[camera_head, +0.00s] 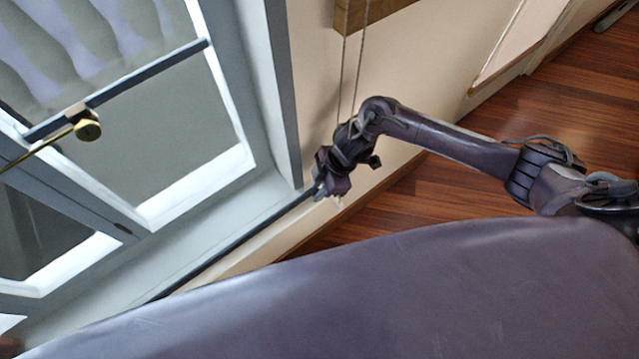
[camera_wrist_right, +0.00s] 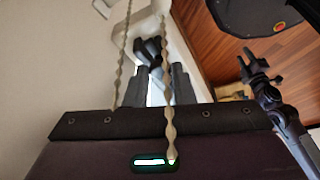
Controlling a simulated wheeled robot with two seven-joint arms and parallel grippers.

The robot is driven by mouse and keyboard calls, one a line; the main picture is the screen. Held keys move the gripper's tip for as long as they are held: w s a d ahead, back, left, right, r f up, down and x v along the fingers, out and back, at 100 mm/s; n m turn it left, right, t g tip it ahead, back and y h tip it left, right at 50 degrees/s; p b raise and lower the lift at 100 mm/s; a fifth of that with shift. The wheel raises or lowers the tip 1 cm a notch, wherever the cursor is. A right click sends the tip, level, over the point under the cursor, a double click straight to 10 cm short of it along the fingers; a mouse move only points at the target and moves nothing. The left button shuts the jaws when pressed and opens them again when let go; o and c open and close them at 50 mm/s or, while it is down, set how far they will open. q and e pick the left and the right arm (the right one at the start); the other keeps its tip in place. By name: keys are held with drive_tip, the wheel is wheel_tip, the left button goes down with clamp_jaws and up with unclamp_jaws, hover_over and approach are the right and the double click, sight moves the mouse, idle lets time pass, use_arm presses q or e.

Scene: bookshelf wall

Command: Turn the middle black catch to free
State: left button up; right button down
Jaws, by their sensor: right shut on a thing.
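My right gripper (camera_head: 322,190) comes in from the right in the head view and is at the dark lower edge of the window frame. In the right wrist view its two dark fingers (camera_wrist_right: 163,85) are close together around a small dark piece (camera_wrist_right: 153,47), which I take for a black catch. Whether it is the middle one, and how it is turned, I cannot tell. In the head view the gripper hides it. A dark pronged part (camera_wrist_right: 258,72) at the right of the wrist view looks like my left gripper; its jaw state is unclear. The head view does not show that gripper.
Two thin cords (camera_head: 350,75) hang down to my right wrist and pass in front of the wrist camera (camera_wrist_right: 168,90). A brass knob (camera_head: 88,128) sits by a dark bar on the glazed window (camera_head: 200,185). Wooden floor (camera_head: 440,200) lies open below the wall.

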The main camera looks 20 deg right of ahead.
drive_tip(key=c, duration=1.2)
unclamp_jaws()
drive_tip(key=shift+c, duration=0.2)
drive_tip(key=shift+r, duration=0.1)
drive_tip(key=v, duration=0.7)
drive_tip(key=shift+d+r, duration=0.2)
drive_tip(key=shift+r, duration=0.05)
drive_tip(key=shift+s, duration=0.1)
